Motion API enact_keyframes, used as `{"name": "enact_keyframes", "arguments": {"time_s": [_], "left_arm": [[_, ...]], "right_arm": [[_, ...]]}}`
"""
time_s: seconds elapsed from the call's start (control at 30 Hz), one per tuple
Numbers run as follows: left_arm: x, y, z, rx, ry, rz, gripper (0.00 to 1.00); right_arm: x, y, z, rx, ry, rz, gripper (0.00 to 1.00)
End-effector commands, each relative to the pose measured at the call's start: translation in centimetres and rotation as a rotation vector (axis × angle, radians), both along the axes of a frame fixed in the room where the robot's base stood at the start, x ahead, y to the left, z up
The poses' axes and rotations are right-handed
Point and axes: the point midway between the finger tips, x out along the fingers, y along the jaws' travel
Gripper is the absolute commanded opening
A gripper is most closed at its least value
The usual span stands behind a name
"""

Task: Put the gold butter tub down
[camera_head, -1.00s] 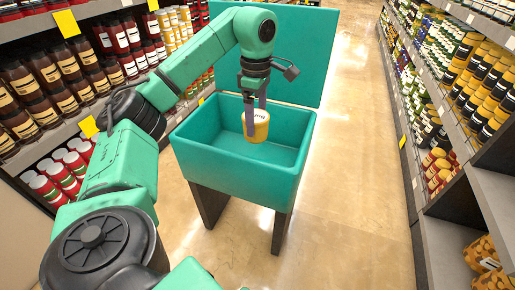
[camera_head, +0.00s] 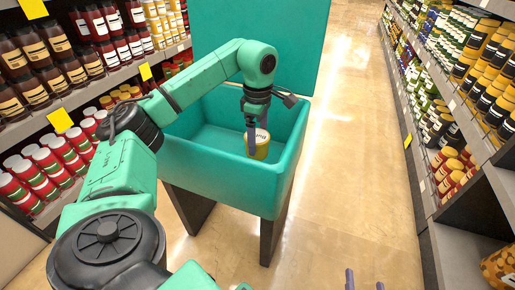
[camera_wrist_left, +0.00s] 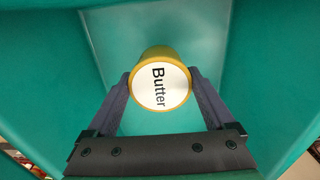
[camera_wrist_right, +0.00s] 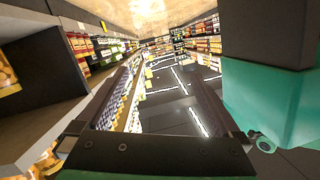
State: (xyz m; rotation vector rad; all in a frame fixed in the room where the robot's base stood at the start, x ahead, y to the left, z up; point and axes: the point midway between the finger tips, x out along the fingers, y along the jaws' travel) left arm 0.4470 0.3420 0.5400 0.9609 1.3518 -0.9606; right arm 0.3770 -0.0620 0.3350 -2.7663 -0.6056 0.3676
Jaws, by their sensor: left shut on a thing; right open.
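The gold butter tub (camera_head: 262,146) has a white lid marked "Butter", which also shows in the left wrist view (camera_wrist_left: 161,86). My left gripper (camera_head: 252,135) is shut on the tub and holds it inside the green bin (camera_head: 225,170), near the front wall. In the left wrist view the fingers sit on either side of the tub. I cannot tell whether the tub touches the bin floor. My right gripper (camera_wrist_right: 165,85) is open and empty; its fingertips (camera_head: 364,280) show at the bottom edge of the head view, away from the bin.
The bin stands on dark legs with a tall green panel (camera_head: 270,40) behind it. Shelves of red jars (camera_head: 45,165) stand on the left, and shelves of yellow and dark jars (camera_head: 490,95) on the right. The aisle floor (camera_head: 345,150) between is clear.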

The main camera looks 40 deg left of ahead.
Motion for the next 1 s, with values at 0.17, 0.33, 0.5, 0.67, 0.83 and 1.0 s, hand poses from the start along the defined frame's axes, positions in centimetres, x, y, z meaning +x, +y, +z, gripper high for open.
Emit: {"name": "enact_keyframes", "arguments": {"time_s": [0.17, 0.33, 0.5, 0.67, 0.83, 1.0], "left_arm": [[0.1, 0.0, -0.9, -0.001, -0.004, 0.001, 0.12], [0.0, 0.0, -1.4, -0.001, -0.003, 0.001, 0.12], [0.0, 0.0, -2.2, 0.0, -0.002, 0.001, 0.12], [0.1, 0.0, -3.3, -0.001, -0.003, 0.001, 0.12], [0.1, 0.0, -4.4, -0.001, -0.003, 0.001, 0.12], [0.1, 0.0, -5.1, -0.001, -0.003, 0.001, 0.12]], "right_arm": [[3.4, -0.3, 5.0, 0.022, -0.158, -0.025, 1.0], [4.9, -0.5, 7.9, 0.034, -0.246, -0.038, 1.0], [6.3, -0.7, 11.4, 0.05, -0.349, -0.054, 1.0], [7.7, -1.2, 16.5, 0.075, -0.501, -0.076, 1.0], [8.3, -1.8, 22.1, 0.104, -0.667, -0.098, 1.0], [8.2, -2.3, 26.1, 0.125, -0.783, -0.113, 1.0]]}}
